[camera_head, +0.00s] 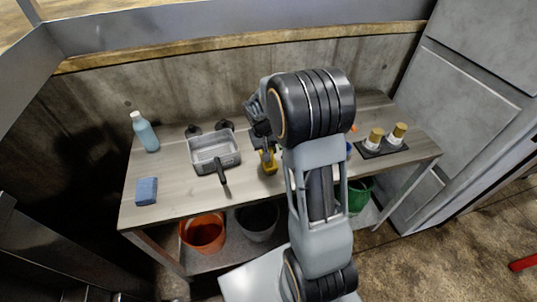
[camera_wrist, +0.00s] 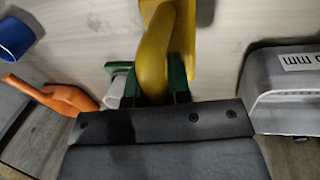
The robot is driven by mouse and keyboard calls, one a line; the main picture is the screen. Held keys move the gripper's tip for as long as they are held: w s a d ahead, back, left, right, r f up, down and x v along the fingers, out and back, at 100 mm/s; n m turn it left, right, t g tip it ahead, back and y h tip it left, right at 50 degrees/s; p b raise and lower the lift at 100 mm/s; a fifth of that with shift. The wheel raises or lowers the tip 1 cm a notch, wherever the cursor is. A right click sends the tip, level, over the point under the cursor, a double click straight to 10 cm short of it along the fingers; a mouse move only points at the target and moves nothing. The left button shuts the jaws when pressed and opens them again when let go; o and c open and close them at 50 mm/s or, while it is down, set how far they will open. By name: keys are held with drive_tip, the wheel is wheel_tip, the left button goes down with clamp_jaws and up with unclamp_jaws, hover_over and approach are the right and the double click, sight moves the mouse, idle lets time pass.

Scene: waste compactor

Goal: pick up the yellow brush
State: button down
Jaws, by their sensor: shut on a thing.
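The yellow brush (camera_head: 268,162) is near the middle of the wooden table, partly hidden by my arm in the head view. In the wrist view, its curved yellow handle (camera_wrist: 156,50) runs down between the green fingers of my gripper (camera_wrist: 160,85). My gripper is shut on the brush. The lower end of the handle is hidden by the gripper body, and I cannot tell whether the brush touches the table.
A grey metal pan (camera_head: 213,152) with a black handle stands left of the brush. A blue bottle (camera_head: 145,132) and blue sponge (camera_head: 146,191) are at the table's left. Two gold-topped containers (camera_head: 385,138) stand at the right. An orange object (camera_wrist: 66,97) lies near the gripper.

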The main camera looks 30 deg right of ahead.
drive_tip(key=shift+r, duration=0.15)
drive_tip(key=shift+r, duration=0.2)
drive_tip(key=r, duration=0.3)
drive_tip(key=shift+s+a+r, duration=0.1)
drive_tip(key=shift+s+a, duration=0.05)
drive_tip(key=shift+s, duration=0.05)
drive_tip(key=s+a+r+b, duration=0.1)
drive_tip(key=s+a+r, duration=0.5)
drive_tip(key=s+r, duration=0.3)
drive_tip(key=s, duration=0.3)
drive_tip(key=shift+a+r, duration=0.1)
